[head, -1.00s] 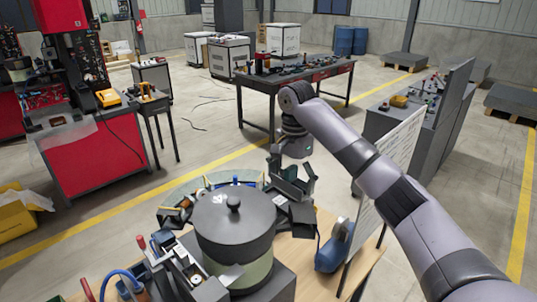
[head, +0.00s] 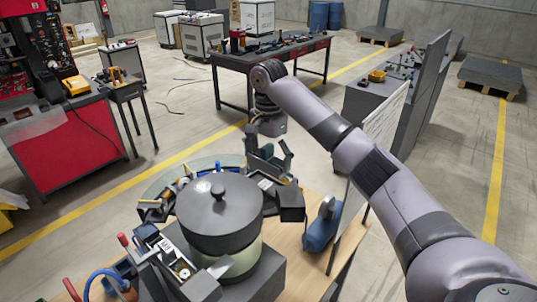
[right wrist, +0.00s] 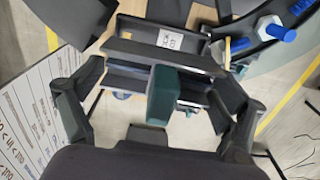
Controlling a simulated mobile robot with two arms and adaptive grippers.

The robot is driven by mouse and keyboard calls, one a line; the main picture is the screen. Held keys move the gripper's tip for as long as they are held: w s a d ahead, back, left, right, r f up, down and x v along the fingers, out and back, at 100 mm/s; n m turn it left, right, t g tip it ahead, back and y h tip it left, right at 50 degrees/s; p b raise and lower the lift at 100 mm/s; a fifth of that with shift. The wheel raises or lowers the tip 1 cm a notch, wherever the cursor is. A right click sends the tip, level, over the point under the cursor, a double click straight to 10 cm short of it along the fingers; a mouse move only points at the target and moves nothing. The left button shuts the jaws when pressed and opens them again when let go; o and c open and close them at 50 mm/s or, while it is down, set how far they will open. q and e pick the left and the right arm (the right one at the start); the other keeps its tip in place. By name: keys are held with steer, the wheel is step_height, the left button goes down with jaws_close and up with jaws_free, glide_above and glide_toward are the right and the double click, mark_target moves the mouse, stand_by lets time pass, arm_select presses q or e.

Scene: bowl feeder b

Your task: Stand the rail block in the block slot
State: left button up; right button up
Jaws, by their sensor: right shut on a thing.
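My right gripper (head: 268,150) hangs over the far right side of the bowl feeder, pointing down. In the right wrist view my right gripper (right wrist: 155,105) has its fingers on either side of the dark green rail block (right wrist: 162,96), which also shows in the head view (head: 267,152). The contact of the fingertips with it is hard to make out. Below and behind it is a dark grey channelled holder (right wrist: 130,48) with a white label, apparently the block slot. I cannot tell whether the block has entered it. My left gripper is not clearly in view.
The lidded round bowl (head: 219,215) stands close beside the right gripper. A dark box (head: 291,205) and a blue device (head: 320,230) sit to its right, near an upright white board (head: 385,125). Blue bolts (right wrist: 282,32) lie on the ring beside the holder.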

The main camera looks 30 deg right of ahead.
mark_target(269, 186)
steer(key=shift+f, duration=2.15)
arm_select(q)
steer(key=shift+s+a+f, duration=0.1)
steer(key=shift+s+f, duration=0.2)
steer(key=shift+s, duration=0.25)
steer(key=shift+r, duration=0.35)
steer(key=shift+w, duration=0.1)
arm_select(e)
steer(key=shift+f, duration=1.15)
steer(key=o, duration=1.1)
steer(key=shift+s, duration=0.1)
